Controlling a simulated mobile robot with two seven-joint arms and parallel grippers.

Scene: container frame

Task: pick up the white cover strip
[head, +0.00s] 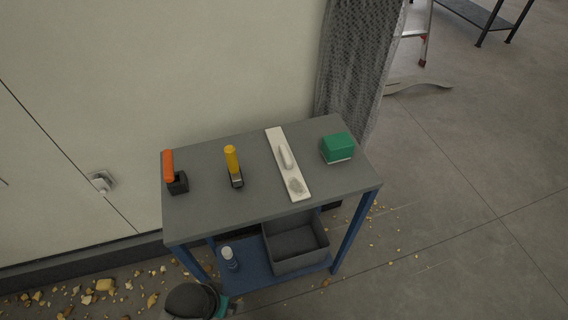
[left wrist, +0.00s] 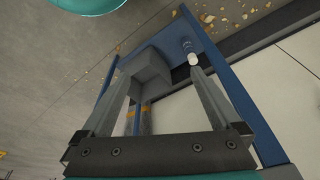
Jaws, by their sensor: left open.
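The white cover strip (head: 291,173) lies flat on the grey top of a workbench (head: 210,205), running from the back edge towards the front. A pale narrow shape and a grey patch show on its upper face; I cannot tell what they are. My left gripper (left wrist: 162,76) is open in the left wrist view, with nothing between its fingers. Beyond its fingers are the bench's lower shelf and blue frame, and the strip is not seen there. My right gripper is in neither view.
An orange-handled tool (head: 168,166), a yellow-handled tool (head: 232,160) and a green box (head: 337,147) stand on the bench around the strip. A grey bin (head: 298,263) and a white-capped bottle (head: 229,257) stand on the lower shelf (head: 250,281). Yellowish debris litters the floor.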

